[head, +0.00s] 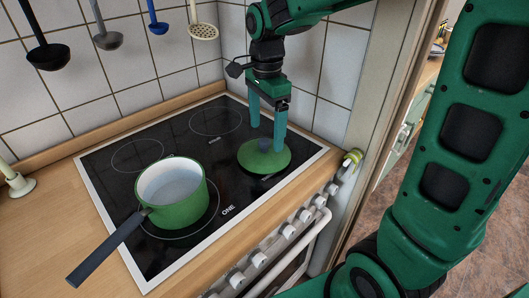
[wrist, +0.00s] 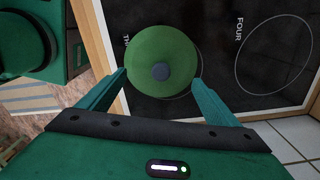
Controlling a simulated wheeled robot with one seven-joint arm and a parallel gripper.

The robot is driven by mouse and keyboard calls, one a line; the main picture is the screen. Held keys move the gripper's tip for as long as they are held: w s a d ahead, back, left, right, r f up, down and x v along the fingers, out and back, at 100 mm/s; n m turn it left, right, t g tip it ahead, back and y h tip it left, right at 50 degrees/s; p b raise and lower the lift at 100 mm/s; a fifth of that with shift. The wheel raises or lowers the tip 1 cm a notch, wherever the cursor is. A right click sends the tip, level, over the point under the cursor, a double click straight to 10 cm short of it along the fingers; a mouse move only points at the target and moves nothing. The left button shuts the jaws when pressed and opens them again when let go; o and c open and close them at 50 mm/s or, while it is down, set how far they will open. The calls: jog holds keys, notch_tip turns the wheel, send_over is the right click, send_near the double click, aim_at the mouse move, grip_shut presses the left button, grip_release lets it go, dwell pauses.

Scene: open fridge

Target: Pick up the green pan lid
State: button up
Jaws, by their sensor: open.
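The green pan lid (head: 252,158) lies flat on the right part of the black cooktop. In the wrist view the lid (wrist: 146,50) shows as a green disc with a round dark knob (wrist: 160,71) at its middle. My gripper (head: 266,147) points down above the lid, with its two teal fingers spread open. In the wrist view my gripper (wrist: 160,76) has one finger on each side of the knob, and nothing is held between them. In the head view the fingers partly hide the lid and its knob. I cannot tell whether the fingertips touch the lid.
A green pot (head: 180,205) with a long dark handle (head: 108,247) stands on the front left of the cooktop (head: 165,258). Several utensils, including a black ladle (head: 48,55), hang on the tiled wall behind. Oven knobs (head: 290,231) line the front edge. A wall stands close behind my gripper.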

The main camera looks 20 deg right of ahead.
aim_at(264, 139)
jog(key=f, duration=0.5)
jog(key=shift+w+a, duration=0.2)
